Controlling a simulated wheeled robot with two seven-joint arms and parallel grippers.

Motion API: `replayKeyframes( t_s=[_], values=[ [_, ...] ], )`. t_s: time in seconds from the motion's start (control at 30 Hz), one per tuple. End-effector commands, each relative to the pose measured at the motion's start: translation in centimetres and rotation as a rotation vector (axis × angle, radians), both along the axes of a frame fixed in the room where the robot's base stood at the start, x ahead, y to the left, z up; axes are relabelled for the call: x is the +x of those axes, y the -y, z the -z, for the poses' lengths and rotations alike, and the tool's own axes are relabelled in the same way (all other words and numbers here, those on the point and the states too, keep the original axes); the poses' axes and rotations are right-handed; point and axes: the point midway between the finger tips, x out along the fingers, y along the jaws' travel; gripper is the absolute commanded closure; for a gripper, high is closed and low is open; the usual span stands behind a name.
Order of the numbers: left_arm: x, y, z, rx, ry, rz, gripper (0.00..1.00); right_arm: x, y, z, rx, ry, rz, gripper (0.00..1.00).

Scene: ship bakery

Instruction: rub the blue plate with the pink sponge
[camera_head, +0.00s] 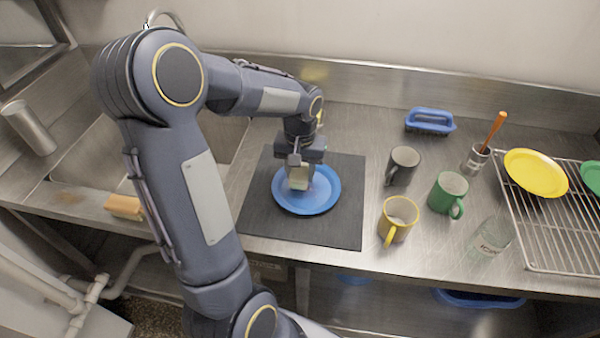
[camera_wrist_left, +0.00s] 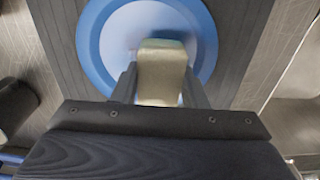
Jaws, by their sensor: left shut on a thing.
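The blue plate (camera_head: 331,192) lies flat on a dark mat (camera_head: 350,222) on the steel counter. In the left wrist view the plate (camera_wrist_left: 91,35) shows a blue rim and a paler middle. My left gripper (camera_head: 299,168) points down over the plate, shut on a sponge (camera_head: 298,184). The sponge looks pale cream rather than clearly pink; in the left wrist view it (camera_wrist_left: 161,70) sits between the fingers over the plate's middle. It looks at or just above the plate; I cannot tell whether they touch. My right gripper is not in view.
A grey mug (camera_head: 404,166), a yellow mug (camera_head: 397,221) and a green mug (camera_head: 447,193) stand right of the mat. An orange-tan block (camera_head: 124,207) lies by the sink (camera_head: 100,150).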

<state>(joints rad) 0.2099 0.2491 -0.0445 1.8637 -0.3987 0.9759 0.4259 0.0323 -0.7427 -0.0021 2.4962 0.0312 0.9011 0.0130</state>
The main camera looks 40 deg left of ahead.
Motion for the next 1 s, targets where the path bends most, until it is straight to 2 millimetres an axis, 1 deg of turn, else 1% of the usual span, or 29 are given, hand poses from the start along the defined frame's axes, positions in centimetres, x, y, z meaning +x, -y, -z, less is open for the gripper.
replayKeyframes(
  t_s=[0.03,0.1,0.4,0.5,1.0],
  values=[
    [0.0,-0.1,-0.9,0.0,0.001,-0.001,0.82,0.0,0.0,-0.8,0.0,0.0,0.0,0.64],
    [0.1,-0.1,-1.5,0.0,0.0,-0.001,0.82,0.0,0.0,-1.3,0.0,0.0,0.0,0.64],
    [0.3,-0.3,-4.2,0.0,0.001,0.001,0.82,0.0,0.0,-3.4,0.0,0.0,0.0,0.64],
    [0.3,-0.4,-4.7,0.0,0.001,0.001,0.82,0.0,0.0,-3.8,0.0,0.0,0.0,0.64],
    [0.3,-0.4,-4.7,0.0,0.001,0.002,0.82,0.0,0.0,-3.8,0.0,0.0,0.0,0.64]
  ],
)
